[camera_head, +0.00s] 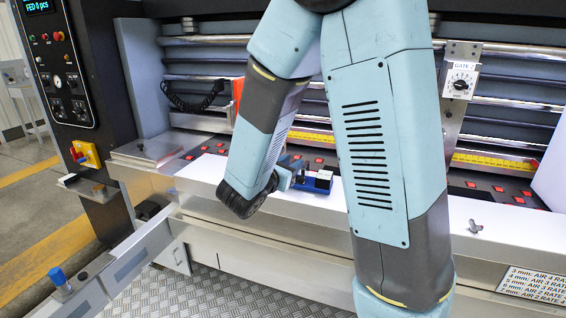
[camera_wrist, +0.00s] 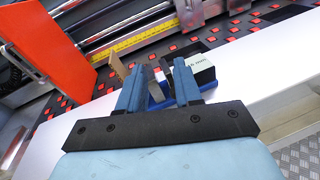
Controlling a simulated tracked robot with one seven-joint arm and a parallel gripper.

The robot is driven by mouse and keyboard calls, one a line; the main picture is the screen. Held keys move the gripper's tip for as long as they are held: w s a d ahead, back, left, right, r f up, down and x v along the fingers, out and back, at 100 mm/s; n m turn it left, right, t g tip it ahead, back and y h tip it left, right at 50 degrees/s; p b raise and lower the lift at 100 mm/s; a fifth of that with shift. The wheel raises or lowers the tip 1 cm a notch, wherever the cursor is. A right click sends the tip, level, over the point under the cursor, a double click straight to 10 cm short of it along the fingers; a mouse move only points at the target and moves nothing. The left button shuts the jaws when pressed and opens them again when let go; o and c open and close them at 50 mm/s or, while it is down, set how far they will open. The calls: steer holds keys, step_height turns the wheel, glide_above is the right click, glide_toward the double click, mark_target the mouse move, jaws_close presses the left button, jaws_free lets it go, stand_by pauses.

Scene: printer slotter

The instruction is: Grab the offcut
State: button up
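My gripper (camera_wrist: 160,75) has two blue fingers, spread with a gap between them, just above a blue holder (camera_wrist: 166,105) on the white ledge. A grey upright piece (camera_wrist: 154,85) shows in the gap, and I see no firm contact with both fingers. A thin tan piece (camera_wrist: 118,66), which looks like the offcut, stands beyond the left finger and is partly hidden by it. A block with a white label ending in "mm" (camera_wrist: 202,69) stands by the right finger. In the head view my gripper (camera_head: 296,178) is beside the blue holder (camera_head: 318,187); my arm hides much of that area.
An orange panel (camera_wrist: 48,52) rises left of my gripper. Behind the ledge (camera_wrist: 250,92) lies a dark bed with red squares and a yellow scale (camera_wrist: 190,14). A gate dial (camera_head: 460,85) hangs at the right.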

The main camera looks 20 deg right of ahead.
steer(key=w+a+f+n+t+y, duration=0.2)
steer(key=w+a+n+t, duration=0.1)
steer(key=a+n, duration=0.15)
steer(key=x, duration=1.3)
steer(key=shift+w+a+r, duration=0.1)
steer(key=shift+w+a, duration=0.1)
jaws_close()
